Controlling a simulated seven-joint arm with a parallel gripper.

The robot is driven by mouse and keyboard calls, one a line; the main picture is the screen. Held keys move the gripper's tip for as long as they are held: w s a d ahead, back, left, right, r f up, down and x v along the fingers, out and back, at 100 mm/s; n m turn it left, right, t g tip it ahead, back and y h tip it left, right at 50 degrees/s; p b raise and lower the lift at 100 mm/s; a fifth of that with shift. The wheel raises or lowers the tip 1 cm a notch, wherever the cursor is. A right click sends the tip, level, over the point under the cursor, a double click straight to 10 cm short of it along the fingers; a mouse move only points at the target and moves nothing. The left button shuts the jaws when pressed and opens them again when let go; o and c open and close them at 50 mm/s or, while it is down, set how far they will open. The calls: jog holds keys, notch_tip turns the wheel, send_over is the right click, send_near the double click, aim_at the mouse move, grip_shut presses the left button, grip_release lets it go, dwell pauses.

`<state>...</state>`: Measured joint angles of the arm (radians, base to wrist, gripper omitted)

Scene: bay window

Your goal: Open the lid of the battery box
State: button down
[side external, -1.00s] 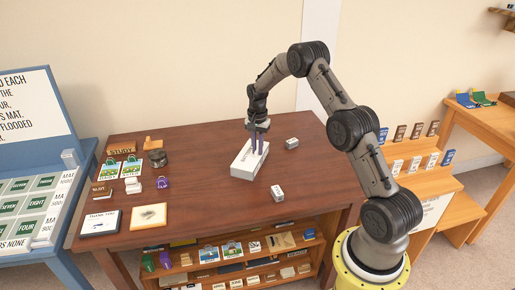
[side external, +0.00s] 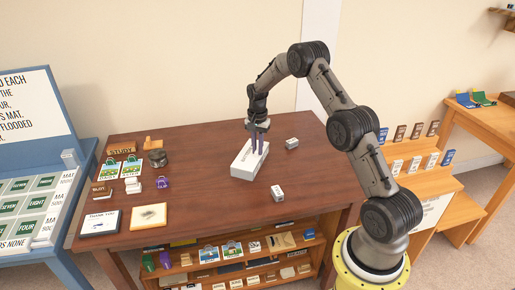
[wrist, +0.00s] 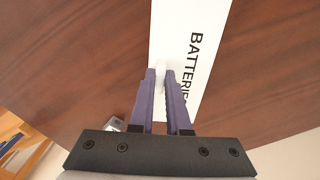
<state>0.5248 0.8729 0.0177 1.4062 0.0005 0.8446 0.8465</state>
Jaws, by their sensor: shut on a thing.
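The battery box (side external: 244,166) is a white oblong box on the brown table, marked "BATTERIES" on its white lid (wrist: 208,75) in the wrist view. The lid looks closed. My gripper (side external: 260,153) points down at the right part of the box. In the wrist view its two purple fingers (wrist: 161,72) are close together, shut on a small white knob (wrist: 161,76) on the lid. The fingers hide part of the knob and the lid.
Two small white-and-grey blocks stand near the box, one to the right (side external: 292,143) and one in front (side external: 277,193). A purple bag-shaped item (side external: 163,182), a dark round pot (side external: 157,158) and cards lie at the left. Bare tabletop surrounds the box.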

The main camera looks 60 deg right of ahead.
aim_at(250, 153)
jog(key=shift+w+r, duration=0.1)
jog(key=shift+r, duration=0.05)
dwell(0.3)
jog(key=shift+w+a+r+g+h, duration=0.1)
jog(key=shift+w+r+g, duration=0.15)
jog(key=shift+g, duration=0.3)
jog(key=shift+w+d+r+g+h, duration=0.1)
jog(key=shift+w+r+g, duration=0.15)
jog(key=shift+g, duration=0.25)
jog(key=shift+w+a+r+g+h, duration=0.1)
jog(key=shift+w+r+g, duration=0.15)
jog(key=shift+g, duration=0.3)
jog(key=shift+w+a+r+g+h, duration=0.15)
jog(key=shift+w+r+g+h, duration=0.25)
jog(key=shift+g, duration=0.7)
jog(key=shift+w+r+g, duration=0.25)
jog(key=shift+g, duration=0.05)
jog(key=c, duration=0.9)
grip_release()
